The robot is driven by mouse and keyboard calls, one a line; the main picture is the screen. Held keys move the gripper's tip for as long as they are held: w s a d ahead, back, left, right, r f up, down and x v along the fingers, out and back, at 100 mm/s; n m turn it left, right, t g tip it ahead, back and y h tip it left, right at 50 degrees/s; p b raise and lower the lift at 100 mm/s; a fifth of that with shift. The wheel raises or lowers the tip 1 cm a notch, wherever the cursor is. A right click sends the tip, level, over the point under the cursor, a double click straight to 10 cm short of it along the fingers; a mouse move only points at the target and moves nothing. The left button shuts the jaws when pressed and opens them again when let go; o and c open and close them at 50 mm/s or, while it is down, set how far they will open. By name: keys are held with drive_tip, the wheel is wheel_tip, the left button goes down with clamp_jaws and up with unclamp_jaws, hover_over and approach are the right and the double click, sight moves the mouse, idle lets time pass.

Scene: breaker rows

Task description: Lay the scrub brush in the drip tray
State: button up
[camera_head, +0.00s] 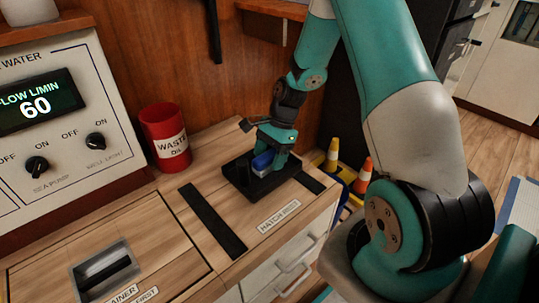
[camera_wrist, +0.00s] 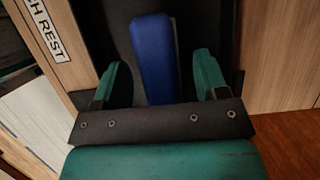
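The scrub brush (camera_head: 263,161) shows as a blue block in the black drip tray (camera_head: 268,190) on the wooden counter. In the wrist view the blue brush (camera_wrist: 154,58) lies lengthwise over the dark tray floor (camera_wrist: 208,28). My gripper (camera_head: 272,152) is low over the tray, around the brush. In the wrist view its two teal fingers (camera_wrist: 160,78) stand apart, one on each side of the brush, with a gap on both sides. The near end of the brush is hidden behind my gripper's dark crossbar.
A red waste bin (camera_head: 166,137) stands behind the tray to the left. A black strip (camera_head: 212,220) lies left of the tray, with a hatch rest label (camera_head: 279,216) in front. A control panel (camera_head: 55,120) is at far left. Orange and yellow cones (camera_head: 364,172) stand beyond the counter's right edge.

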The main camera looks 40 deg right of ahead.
sight(269, 153)
drive_tip(key=p+v, duration=0.2)
drive_tip(key=v, duration=0.1)
drive_tip(key=shift+r+p, duration=0.3)
drive_tip(key=shift+r, duration=0.05)
drive_tip(key=d+p, duration=0.2)
drive_tip(key=d, duration=1)
drive_tip(key=shift+w+f, duration=0.15)
drive_tip(key=shift+f, duration=0.15)
